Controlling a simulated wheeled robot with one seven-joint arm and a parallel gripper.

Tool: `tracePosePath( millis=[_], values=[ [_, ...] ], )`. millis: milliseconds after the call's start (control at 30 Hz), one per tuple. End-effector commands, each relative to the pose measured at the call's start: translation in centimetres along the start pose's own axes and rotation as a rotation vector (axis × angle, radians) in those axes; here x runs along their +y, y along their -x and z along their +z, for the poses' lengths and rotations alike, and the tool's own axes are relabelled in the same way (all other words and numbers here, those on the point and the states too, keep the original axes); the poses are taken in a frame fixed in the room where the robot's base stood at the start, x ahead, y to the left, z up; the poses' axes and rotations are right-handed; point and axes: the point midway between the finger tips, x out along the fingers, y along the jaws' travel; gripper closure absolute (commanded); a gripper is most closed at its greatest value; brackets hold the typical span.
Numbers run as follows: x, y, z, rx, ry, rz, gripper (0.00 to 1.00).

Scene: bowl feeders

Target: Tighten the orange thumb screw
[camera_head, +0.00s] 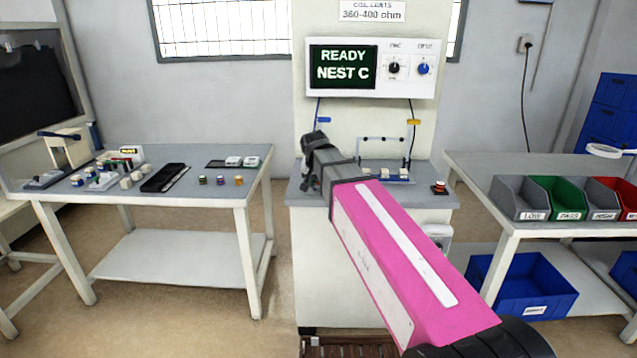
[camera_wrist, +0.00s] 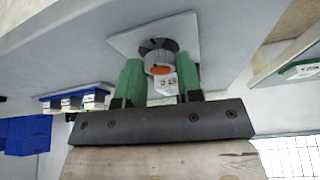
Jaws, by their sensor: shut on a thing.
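In the wrist view a grey ribbed knob with an orange centre, seemingly the thumb screw (camera_wrist: 160,70), sits on a pale square plate (camera_wrist: 185,28). A small white tag with dark marks is at its near side. The green fingers of my gripper (camera_wrist: 161,80) stand on both sides of it, shut on it. In the head view my pink arm reaches to the left part of the test station bench (camera_head: 425,199). The dark wrist end hides the fingers and the screw there.
The station panel (camera_head: 371,68) reads READY NEST C. The left table (camera_head: 225,154) holds small parts and trays. Sorting bins (camera_head: 557,198) stand on the right table.

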Motion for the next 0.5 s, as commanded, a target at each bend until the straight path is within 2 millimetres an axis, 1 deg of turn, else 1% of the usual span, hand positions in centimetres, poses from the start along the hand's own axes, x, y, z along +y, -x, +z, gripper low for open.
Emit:
tracePosePath(
  millis=[433,467,500],
  values=[
    [0.01,0.0,0.07,-0.003,-0.009,0.004,0.9],
    [0.01,0.0,0.07,-0.003,-0.008,0.004,0.6],
    [0.01,0.0,0.07,-0.003,-0.008,0.004,0.47]
  ],
)
